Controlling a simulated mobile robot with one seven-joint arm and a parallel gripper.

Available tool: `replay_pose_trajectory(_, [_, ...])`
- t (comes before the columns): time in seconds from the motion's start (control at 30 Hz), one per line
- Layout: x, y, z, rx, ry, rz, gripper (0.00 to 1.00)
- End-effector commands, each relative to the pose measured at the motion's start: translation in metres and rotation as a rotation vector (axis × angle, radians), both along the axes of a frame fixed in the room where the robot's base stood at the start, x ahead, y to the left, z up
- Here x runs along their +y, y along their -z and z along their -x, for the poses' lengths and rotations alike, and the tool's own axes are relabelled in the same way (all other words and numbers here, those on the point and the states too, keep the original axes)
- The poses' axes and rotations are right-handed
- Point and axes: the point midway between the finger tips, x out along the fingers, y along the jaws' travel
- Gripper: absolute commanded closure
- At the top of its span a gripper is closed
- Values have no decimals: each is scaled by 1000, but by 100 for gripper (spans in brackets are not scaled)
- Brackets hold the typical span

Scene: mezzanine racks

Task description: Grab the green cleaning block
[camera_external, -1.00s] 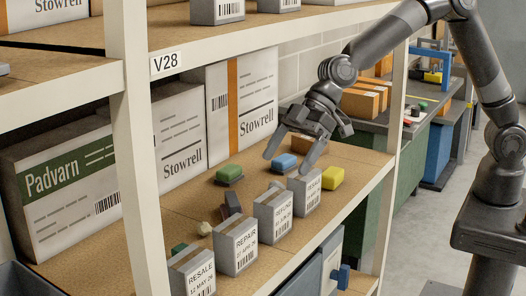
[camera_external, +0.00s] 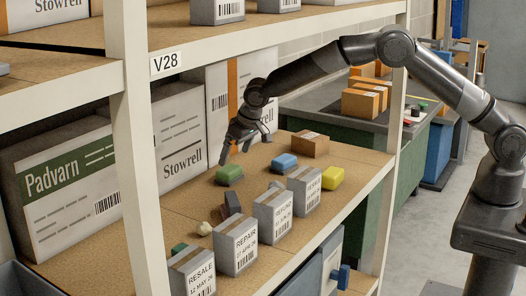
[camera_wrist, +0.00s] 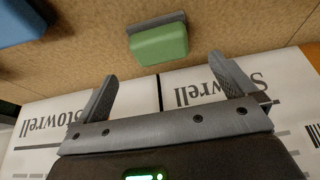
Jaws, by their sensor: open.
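The green cleaning block (camera_external: 229,172) lies on the wooden shelf in front of the white Stowrell boxes, with a dark grey pad under it. In the wrist view the green block (camera_wrist: 159,44) shows at top centre, its grey pad along the far side. My gripper (camera_external: 236,158) is open and hangs just behind and above the block. In the wrist view my gripper (camera_wrist: 166,75) has its two fingers spread, with the block beyond the tips, roughly between them in line. Nothing is between the fingers.
A blue block (camera_external: 285,162), a small brown box (camera_external: 310,144) and a yellow block (camera_external: 335,178) lie to the right. Small grey labelled boxes (camera_external: 236,246) line the front edge. Stowrell boxes (camera_external: 181,135) stand close behind my gripper. The upper shelf (camera_external: 200,38) is overhead.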

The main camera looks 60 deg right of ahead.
Motion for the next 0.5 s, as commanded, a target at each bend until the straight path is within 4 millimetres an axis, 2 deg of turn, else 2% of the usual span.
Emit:
replay_pose_trajectory(0.17, [0, 14, -5, 1, 0, 0, 0])
replay_pose_trajectory(0.5, [1, 58, -23, 1, -2, 0, 0])
